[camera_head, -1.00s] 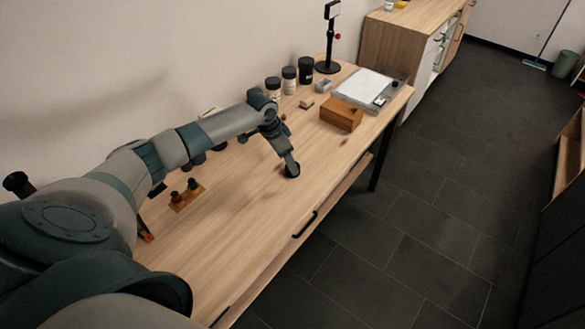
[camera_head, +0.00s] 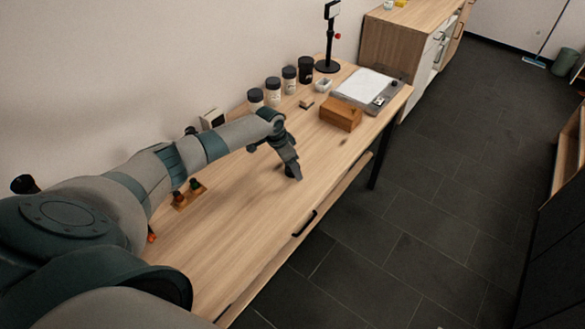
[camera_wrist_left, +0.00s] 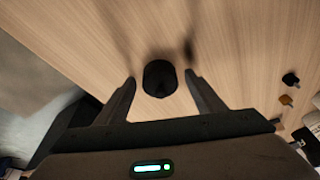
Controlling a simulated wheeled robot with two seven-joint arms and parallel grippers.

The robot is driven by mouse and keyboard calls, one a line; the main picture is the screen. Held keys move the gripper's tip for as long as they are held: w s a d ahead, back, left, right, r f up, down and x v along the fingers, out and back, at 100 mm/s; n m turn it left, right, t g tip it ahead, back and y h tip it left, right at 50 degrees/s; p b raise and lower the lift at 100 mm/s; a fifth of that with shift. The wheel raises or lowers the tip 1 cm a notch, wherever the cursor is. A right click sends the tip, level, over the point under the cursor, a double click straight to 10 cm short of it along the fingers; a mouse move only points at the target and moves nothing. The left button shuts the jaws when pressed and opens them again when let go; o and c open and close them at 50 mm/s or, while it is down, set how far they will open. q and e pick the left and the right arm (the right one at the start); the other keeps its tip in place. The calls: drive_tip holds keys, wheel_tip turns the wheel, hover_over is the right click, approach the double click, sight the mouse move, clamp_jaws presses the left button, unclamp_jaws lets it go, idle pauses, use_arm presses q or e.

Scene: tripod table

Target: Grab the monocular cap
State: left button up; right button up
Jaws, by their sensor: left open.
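The monocular cap (camera_wrist_left: 159,76) is a small black, rounded piece on the wooden table in the left wrist view. It sits between the two spread fingertips, with bare wood showing on both sides of it, so the fingers appear apart from it. My left gripper (camera_head: 296,176) is open and points down at the tabletop near the middle of the table in the head view. There the gripper hides the cap. I cannot tell the exact height of the fingertips above the wood. My right gripper is not in view.
Several dark-lidded jars (camera_head: 273,90) line the back of the table (camera_head: 240,235). A brown wooden box (camera_head: 341,113), a grey tray (camera_head: 394,84) and a black stand (camera_head: 327,66) are at the far end. A small wooden rack (camera_head: 188,197) is beneath my arm. The front tabletop is clear.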

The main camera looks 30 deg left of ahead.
use_arm(q)
drive_tip(key=c, duration=1.1)
drive_tip(key=shift+r, duration=0.15)
drive_tip(key=shift+r+b, duration=0.35)
drive_tip(key=shift+r, duration=0.1)
drive_tip(key=r, duration=0.1)
drive_tip(key=d+r+b, duration=0.1)
drive_tip(key=r, duration=0.1)
drive_tip(key=shift+w+b, duration=0.1)
drive_tip(key=shift+b, duration=0.2)
drive_tip(key=shift+w+d+r+b, duration=0.3)
drive_tip(key=shift+d+r+b, duration=0.25)
drive_tip(key=shift+d+r, duration=0.9)
drive_tip(key=shift+w+d+r+b, duration=0.3)
drive_tip(key=shift+d+r+b, duration=0.45)
drive_tip(key=shift+d, duration=1.3)
drive_tip(key=shift+w+d+r+b, duration=0.35)
drive_tip(key=shift+d+r, duration=0.9)
drive_tip(key=shift+d, duration=0.5)
